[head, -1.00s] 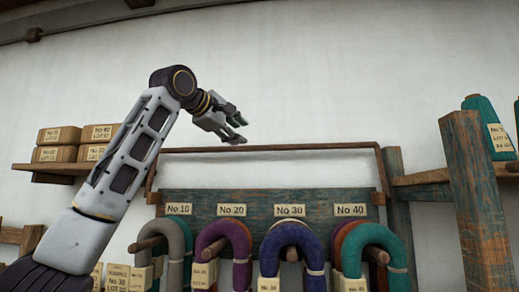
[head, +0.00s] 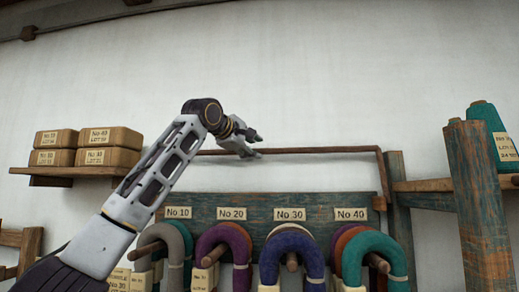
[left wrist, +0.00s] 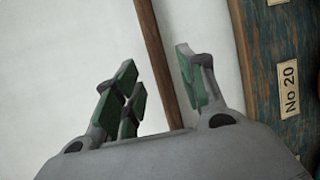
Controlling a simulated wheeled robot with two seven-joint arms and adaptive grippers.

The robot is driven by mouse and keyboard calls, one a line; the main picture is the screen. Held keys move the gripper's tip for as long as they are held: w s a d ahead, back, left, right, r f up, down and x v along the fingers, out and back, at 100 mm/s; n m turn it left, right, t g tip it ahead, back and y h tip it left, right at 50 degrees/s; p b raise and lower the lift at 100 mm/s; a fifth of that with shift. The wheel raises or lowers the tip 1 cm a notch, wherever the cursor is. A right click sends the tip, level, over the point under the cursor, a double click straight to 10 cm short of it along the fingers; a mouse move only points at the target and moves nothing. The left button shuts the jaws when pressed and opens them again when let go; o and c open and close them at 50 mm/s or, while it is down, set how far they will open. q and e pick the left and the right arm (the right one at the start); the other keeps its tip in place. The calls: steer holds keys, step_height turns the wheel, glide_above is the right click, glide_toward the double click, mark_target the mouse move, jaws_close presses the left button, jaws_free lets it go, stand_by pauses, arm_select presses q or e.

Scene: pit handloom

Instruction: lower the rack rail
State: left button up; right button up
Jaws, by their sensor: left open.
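The rack rail (head: 325,151) is a thin brown bar that runs level above the blue-green rack board (head: 330,206), with a bent arm down at its right end. My left gripper (head: 257,145) is open at the rail's height in the head view, overlapping its left part. In the left wrist view the rail (left wrist: 155,50) runs between the open green-padded fingers (left wrist: 160,85) of my left gripper. I cannot tell if a finger touches it. My arm hides the rail's left end in the head view. My right gripper is not in view.
Purple, dark blue and teal yarn hanks (head: 290,253) hang on pegs below number labels. Boxes (head: 108,147) stand on a left shelf. A wooden post (head: 480,200) and a teal cone (head: 490,125) are at the right. The wall above is clear.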

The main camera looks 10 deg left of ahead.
mark_target(258, 150)
arm_select(q)
steer(key=shift+p+x, duration=0.8)
steer(key=shift+x, duration=1.15)
steer(key=shift+w+d, duration=0.15)
steer(key=shift+w, duration=0.3)
steer(key=shift+f, duration=0.1)
jaws_close()
